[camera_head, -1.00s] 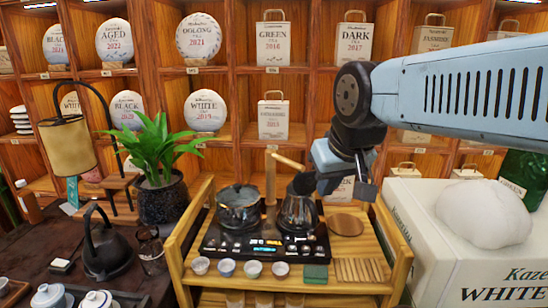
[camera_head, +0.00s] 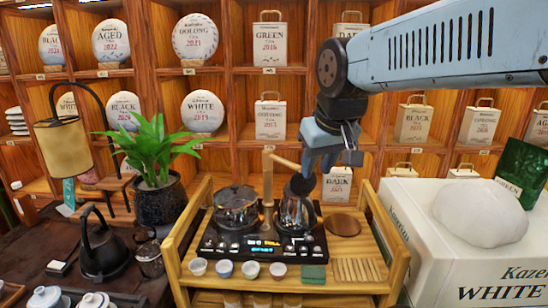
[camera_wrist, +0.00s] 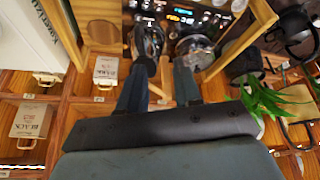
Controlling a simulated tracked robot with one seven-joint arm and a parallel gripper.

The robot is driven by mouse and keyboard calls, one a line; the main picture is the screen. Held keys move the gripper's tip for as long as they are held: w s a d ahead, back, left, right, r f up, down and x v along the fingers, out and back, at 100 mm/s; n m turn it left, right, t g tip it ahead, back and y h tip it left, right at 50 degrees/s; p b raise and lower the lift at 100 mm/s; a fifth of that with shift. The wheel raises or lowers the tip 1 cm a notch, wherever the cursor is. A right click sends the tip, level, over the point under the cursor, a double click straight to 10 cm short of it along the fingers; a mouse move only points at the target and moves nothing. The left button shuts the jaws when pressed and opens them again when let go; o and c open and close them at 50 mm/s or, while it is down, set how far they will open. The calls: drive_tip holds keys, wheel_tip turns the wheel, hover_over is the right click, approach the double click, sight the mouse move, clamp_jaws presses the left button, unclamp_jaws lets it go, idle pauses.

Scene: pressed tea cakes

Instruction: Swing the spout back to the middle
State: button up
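The wooden spout (camera_head: 285,161) sits on top of an upright wooden post (camera_head: 268,190) on the black stove panel. It points right and toward me, over the right-hand glass kettle (camera_head: 293,212). My gripper (camera_head: 306,175) hangs above that kettle, beside the spout's free end. In the wrist view my gripper (camera_wrist: 164,68) has its two fingers apart. A wooden piece (camera_wrist: 166,78) that looks like the spout shows in the gap between them. I cannot tell whether either finger touches it.
A dark-lidded pot (camera_head: 236,209) stands left of the post. Several small cups (camera_head: 224,268) line the panel's front. A wooden frame (camera_head: 180,240) surrounds the stove. A plant (camera_head: 155,150) stands left, a large white box (camera_head: 470,260) right.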

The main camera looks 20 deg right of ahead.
drive_tip(key=shift+o, duration=1.1)
drive_tip(key=w+r+n+g, duration=0.1)
drive_tip(key=w+r, duration=0.1)
drive_tip(key=w, duration=0.5)
drive_tip(key=shift+w+d+r, duration=0.2)
drive_tip(key=shift+d+r, duration=0.15)
drive_tip(key=n+g+h, duration=0.2)
drive_tip(key=n+g, duration=0.1)
hover_over(282, 160)
drive_tip(key=a, duration=0.2)
drive_tip(key=x, duration=1.1)
drive_tip(key=s+x, duration=0.1)
drive_tip(key=x, duration=0.3)
drive_tip(key=shift+s+a+f, duration=0.1)
drive_tip(key=shift+a+f, duration=0.25)
drive_tip(key=shift+f, duration=0.05)
drive_tip(key=shift+c, duration=0.4)
clamp_jaws()
